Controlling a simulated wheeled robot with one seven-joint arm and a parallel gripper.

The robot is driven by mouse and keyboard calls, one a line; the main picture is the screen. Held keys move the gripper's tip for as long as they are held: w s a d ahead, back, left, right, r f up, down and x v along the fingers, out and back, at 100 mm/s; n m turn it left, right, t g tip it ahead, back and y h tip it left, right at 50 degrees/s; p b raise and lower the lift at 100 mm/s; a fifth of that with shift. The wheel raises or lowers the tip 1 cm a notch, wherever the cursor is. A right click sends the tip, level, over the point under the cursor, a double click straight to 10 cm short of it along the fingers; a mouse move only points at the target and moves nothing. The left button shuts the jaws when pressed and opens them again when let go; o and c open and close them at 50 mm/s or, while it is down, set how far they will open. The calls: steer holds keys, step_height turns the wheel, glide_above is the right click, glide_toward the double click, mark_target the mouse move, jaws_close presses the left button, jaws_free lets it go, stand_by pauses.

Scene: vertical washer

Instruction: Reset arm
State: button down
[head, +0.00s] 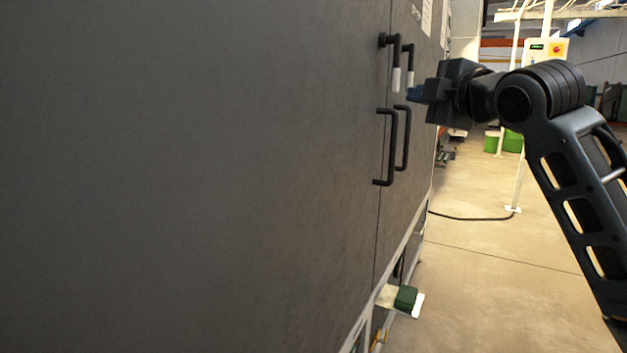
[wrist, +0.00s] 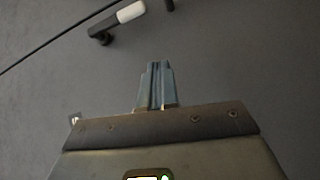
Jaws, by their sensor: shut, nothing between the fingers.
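My gripper (head: 413,92) is at the end of my raised arm, at the upper right of the head view. Its fingers point left toward the dark grey washer front (head: 200,180), close to the upper handles. In the wrist view the gripper (wrist: 157,85) has its two blue-grey fingers together with nothing between them. The grey panel fills the background there. A black handle with a white grip (wrist: 130,12) shows at the top of the wrist view, beyond the fingertips. I cannot tell the exact gap to the panel.
A green pedal (head: 405,298) juts out low down. A black cable (head: 470,217) lies on the floor. The floor (head: 490,275) at right is mostly clear.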

steer(key=s+a+f+m+h+p, duration=0.1)
steer(key=s+a+f+m, duration=0.2)
steer(key=s+f+m, duration=0.75)
steer(key=s+a+f+m+h+p, duration=0.15)
steer(key=s+f+m, duration=0.25)
steer(key=s+f, duration=1.35)
steer(key=s+d+f+m, duration=0.1)
steer(key=s+f, duration=0.1)
steer(key=s, duration=0.8)
steer(key=s+d+f+m+g+h, duration=0.1)
steer(key=s+d+f, duration=0.1)
steer(key=s, duration=0.8)
steer(key=s+d+f+m+g, duration=0.1)
steer(key=s+f+m, duration=0.1)
steer(key=s, duration=0.8)
steer(key=shift+s+d+f+h+p, duration=0.25)
steer(key=shift+d+f+h+p, duration=0.1)
steer(key=shift+p, duration=0.1)
